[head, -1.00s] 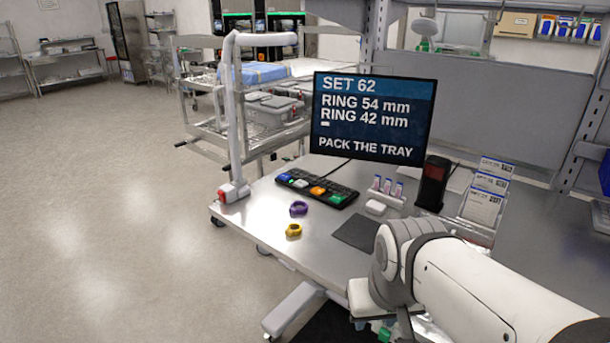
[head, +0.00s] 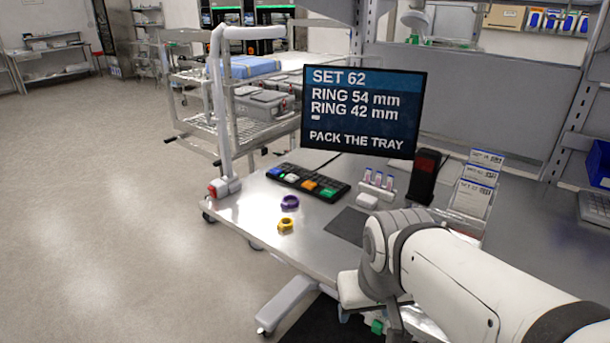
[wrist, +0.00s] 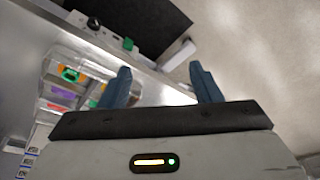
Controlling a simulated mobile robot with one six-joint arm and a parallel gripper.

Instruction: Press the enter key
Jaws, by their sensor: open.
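A black keyboard (head: 337,190) with a few coloured keys lies on the metal table in the head view, below the monitor. It has blue, white, orange and green keys; I cannot read which one is the enter key. My gripper shows in the wrist view (wrist: 163,88) with its two dark blue fingers apart and nothing between them. It points down past the table's edge, away from the keyboard. In the head view my arm is at the lower right and the fingers are hidden.
The monitor (head: 363,112) reads SET 62, RING 54 mm, RING 42 mm, PACK THE TRAY. A purple ring (head: 290,203) and a yellow ring (head: 286,225) lie in front of the keyboard. A small vial rack (head: 376,190) and a black device (head: 424,176) stand to its right.

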